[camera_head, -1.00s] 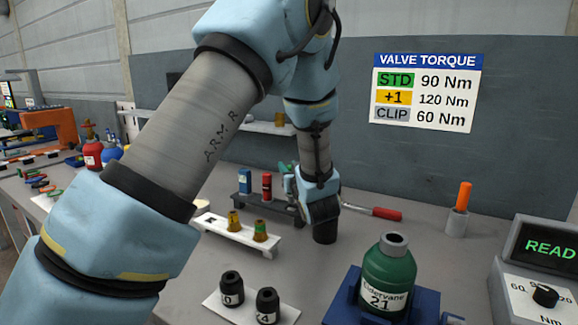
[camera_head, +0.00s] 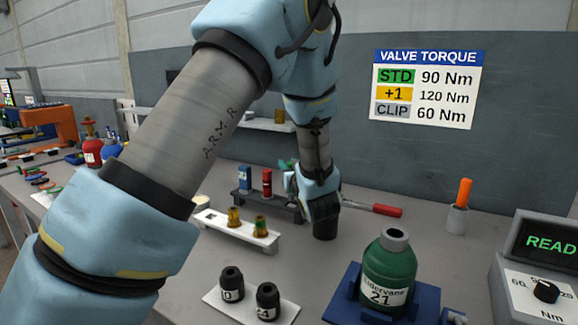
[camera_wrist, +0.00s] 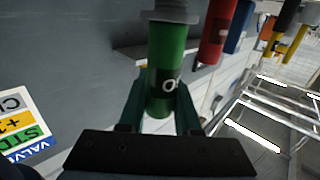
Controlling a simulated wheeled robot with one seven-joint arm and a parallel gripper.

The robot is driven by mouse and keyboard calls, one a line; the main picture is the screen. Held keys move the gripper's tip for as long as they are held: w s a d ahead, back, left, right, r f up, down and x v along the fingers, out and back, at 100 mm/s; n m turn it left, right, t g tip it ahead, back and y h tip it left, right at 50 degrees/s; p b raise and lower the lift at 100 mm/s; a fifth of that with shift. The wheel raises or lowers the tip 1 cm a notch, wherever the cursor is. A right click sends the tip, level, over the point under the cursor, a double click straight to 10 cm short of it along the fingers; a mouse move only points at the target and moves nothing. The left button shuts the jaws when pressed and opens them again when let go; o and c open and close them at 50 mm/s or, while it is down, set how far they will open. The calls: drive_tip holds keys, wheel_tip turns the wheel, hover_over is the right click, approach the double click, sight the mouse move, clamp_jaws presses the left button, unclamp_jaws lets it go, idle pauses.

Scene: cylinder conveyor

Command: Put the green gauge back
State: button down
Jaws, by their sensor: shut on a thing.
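The green gauge (camera_wrist: 165,85) is a green cylinder with a dark label and a grey end, between my gripper's fingers in the wrist view. My gripper (camera_wrist: 161,112) is shut on it. In the head view my gripper (camera_head: 291,185) is at the right end of the dark rack (camera_head: 248,200), where a blue gauge (camera_head: 245,178) and a red gauge (camera_head: 267,183) stand upright. The wrist view also shows the red gauge (camera_wrist: 216,32) and blue gauge (camera_wrist: 238,28) beside the green one. My wrist mostly hides the green gauge in the head view; whether it touches the rack cannot be told.
A red-handled screwdriver (camera_head: 386,210) lies to the right. A white stand (camera_head: 225,230) with two yellowish pieces is in front of the rack. A green bottle (camera_head: 388,272) sits in a blue holder (camera_head: 345,290) at the front right.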

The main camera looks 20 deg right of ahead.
drive_tip(key=shift+f+b, duration=1.6)
drive_tip(key=shift+f, duration=0.2)
drive_tip(key=c, duration=0.5)
unclamp_jaws()
drive_tip(key=shift+r, duration=0.2)
wheel_tip(320, 180, up, 6)
drive_tip(key=p, duration=0.3)
drive_tip(key=shift+f+p, duration=0.15)
drive_tip(key=shift+p, duration=0.2)
